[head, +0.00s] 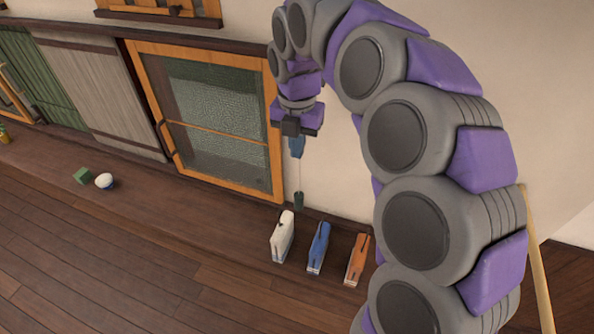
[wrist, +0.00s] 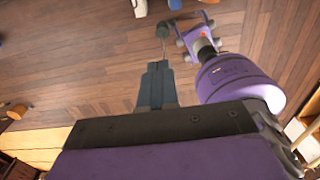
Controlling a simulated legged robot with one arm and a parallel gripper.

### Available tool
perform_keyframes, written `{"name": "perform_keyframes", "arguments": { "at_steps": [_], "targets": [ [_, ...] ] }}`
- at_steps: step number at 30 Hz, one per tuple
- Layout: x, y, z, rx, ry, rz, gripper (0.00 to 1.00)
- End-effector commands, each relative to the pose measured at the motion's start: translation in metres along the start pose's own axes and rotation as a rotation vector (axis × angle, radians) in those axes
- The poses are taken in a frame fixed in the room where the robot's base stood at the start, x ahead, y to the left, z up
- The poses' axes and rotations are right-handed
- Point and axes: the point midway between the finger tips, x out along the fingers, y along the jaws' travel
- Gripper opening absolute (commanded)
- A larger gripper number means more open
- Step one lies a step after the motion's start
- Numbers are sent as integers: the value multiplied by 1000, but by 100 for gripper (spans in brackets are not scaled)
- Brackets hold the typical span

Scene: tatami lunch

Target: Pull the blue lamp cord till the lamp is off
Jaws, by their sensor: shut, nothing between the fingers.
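My gripper (head: 297,150) hangs fingers down in front of the pale wall, right of the glazed door. In the wrist view its dark fingers (wrist: 156,75) are together, with nothing seen between them. A thin pale cord (head: 299,177) shows just below the fingertips and ends in a dark green pull (head: 298,200). The pull also shows beyond the fingertips in the wrist view (wrist: 163,30). I cannot tell whether the cord touches the fingers; its upper part is hidden or too thin to see. No clearly blue cord and no lamp can be made out.
White (head: 283,237), blue (head: 318,247) and orange (head: 357,260) upright objects stand on the wooden ledge below. A green cube (head: 82,176) and a white-and-blue bowl (head: 104,181) sit further left. The glazed door (head: 215,120) is behind. The floor in front is clear.

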Motion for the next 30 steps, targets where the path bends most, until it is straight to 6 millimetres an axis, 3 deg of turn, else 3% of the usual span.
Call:
{"name": "perform_keyframes", "arguments": {
  "at_steps": [5, 18, 24, 30],
  "targets": [
    [22, -3, 0, -1, 5, -2, 0],
    [105, 0, -2, 2, 6, -6, 0],
    [128, 0, -2, 1, 4, -4, 0],
    [135, -1, -1, 1, 0, 2, 0]
  ]
}}
